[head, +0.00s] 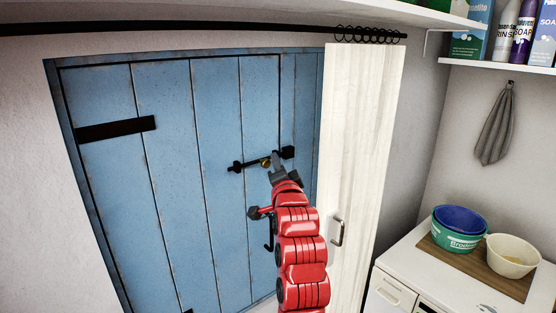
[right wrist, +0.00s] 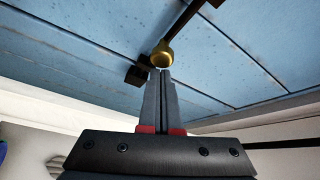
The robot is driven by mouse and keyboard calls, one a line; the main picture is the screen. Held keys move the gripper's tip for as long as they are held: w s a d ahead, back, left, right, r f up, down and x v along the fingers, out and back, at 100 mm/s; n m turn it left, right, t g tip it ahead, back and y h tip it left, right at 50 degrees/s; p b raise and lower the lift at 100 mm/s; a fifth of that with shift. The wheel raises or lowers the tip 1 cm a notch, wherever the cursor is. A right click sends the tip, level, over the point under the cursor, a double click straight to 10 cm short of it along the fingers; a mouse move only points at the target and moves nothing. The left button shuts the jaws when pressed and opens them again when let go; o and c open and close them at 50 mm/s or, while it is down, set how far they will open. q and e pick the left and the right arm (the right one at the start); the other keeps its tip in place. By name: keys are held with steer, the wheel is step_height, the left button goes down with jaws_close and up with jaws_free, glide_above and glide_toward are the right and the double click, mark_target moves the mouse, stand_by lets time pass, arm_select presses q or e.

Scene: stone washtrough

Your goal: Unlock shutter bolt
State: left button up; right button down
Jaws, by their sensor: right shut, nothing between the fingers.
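The shutter (head: 215,130) is made of blue vertical planks and stands closed in its frame. A black bolt (head: 238,166) with a brass knob (head: 266,162) lies across its right part, with a black bracket (head: 288,152) at its right end. My right gripper (head: 275,165) is at the knob, fingers together. In the right wrist view the shut fingertips (right wrist: 160,72) end right at the brass knob (right wrist: 161,54); I cannot tell whether they touch it. The bolt bar (right wrist: 185,18) runs from the knob to the upper right. My left gripper is not in view.
A pale curtain or panel (head: 358,130) hangs just right of the shutter, near my right arm. A black handle (head: 268,232) sits lower on the shutter. At the right, a white washer (head: 395,285) carries a board with bowls (head: 458,228). A shelf (head: 490,66) with boxes and bottles is above.

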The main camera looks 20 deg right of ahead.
steer(key=a, duration=0.1)
steer(key=s+a+b, duration=0.1)
steer(key=a, duration=0.1)
steer(key=a+b, duration=0.1)
steer(key=shift+s+a, duration=0.2)
steer(key=shift+s, duration=0.1)
steer(key=shift+d, duration=0.1)
